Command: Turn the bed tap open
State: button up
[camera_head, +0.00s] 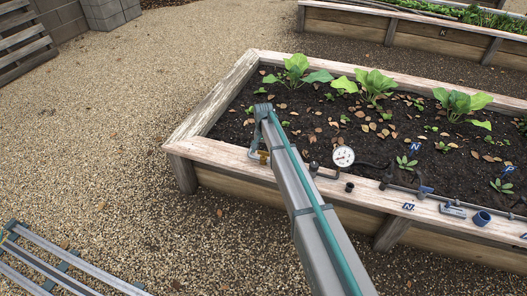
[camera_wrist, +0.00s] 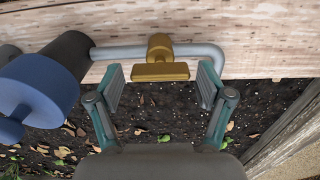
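The bed tap (camera_wrist: 159,46) is brass, with a flat bar handle (camera_wrist: 160,73), and sits on a grey pipe (camera_wrist: 205,50) along the bed's wooden rim. The handle lies crosswise in the wrist view, roughly along the pipe. My gripper (camera_wrist: 160,78) is open, with one teal finger to each side of the handle and a gap on both sides. I cannot tell how deep the fingers reach around it. In the head view, a bit of the brass tap (camera_head: 263,157) shows at the bed's near left corner, partly hidden by my arm.
A blue round fitting (camera_wrist: 45,82) on a dark cylinder (camera_wrist: 68,52) stands left of the tap. The raised bed (camera_head: 225,153) holds soil and leafy plants. A pressure gauge (camera_head: 343,156) and a blue cup-like piece (camera_head: 481,218) are further right along the rim.

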jog(key=c, duration=0.8)
jog(key=shift+r+n+p, duration=0.1)
jog(key=shift+n+p, duration=0.25)
jog(key=shift+n, duration=0.15)
jog(key=n+p, duration=0.2)
jog(key=shift+n, duration=0.4)
jog(key=n+p, duration=0.2)
jog(key=n, duration=0.3)
jog(key=shift+n, duration=0.3)
jog(key=n+p, duration=0.1)
jog(key=n, duration=0.3)
jog(key=n+p, duration=0.1)
jog(key=n, duration=0.3)
jog(key=shift+n, duration=0.4)
